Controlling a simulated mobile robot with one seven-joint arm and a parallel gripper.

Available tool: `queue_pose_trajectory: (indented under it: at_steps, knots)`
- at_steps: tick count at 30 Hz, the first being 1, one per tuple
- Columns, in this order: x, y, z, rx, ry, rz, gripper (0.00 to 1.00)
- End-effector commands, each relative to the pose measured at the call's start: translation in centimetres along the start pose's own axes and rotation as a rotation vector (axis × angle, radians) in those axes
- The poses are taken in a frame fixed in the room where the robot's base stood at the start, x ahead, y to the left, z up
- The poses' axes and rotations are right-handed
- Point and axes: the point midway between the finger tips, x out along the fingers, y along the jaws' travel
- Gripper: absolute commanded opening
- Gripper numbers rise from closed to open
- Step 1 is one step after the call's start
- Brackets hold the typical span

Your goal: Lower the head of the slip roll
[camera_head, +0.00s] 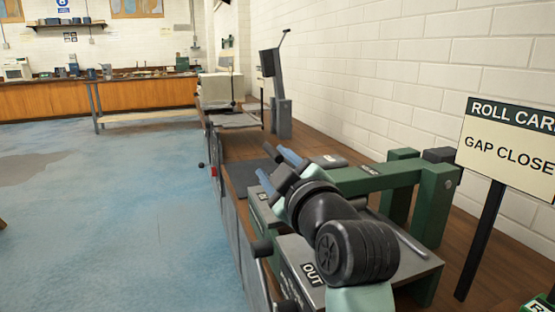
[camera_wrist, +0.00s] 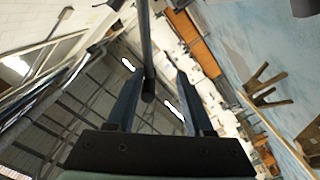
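The slip roll is a green and grey machine on the wooden bench, with a green beam (camera_head: 385,176) and an upright green end post (camera_head: 436,200). My own arm hides much of its middle. My gripper (camera_head: 277,168) reaches over the far part of the machine, its two blue fingers spread apart. In the wrist view my gripper (camera_wrist: 159,76) is also open. A dark rod (camera_wrist: 146,50) runs down between its fingers, its rounded end nearer the left finger. I cannot tell whether they touch, or which part the rod belongs to.
A sign (camera_head: 510,145) reading "ROLL CAR…" and "GAP CLOSE" stands at right. An "OUT" label (camera_head: 312,274) and a dark-knobbed lever (camera_head: 262,248) are at the machine's front. A grey upright machine (camera_head: 279,90) stands farther along the bench. The blue floor (camera_head: 130,220) at left is clear.

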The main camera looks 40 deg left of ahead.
Motion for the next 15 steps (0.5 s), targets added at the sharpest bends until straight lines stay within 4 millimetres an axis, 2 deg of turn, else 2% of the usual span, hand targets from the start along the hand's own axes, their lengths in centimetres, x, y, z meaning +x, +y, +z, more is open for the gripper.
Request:
queue_pose_trajectory:
  at_steps: [15]
  knots:
    - [-0.06, 0.23, -0.24, -0.003, 0.003, 0.004, 0.48]
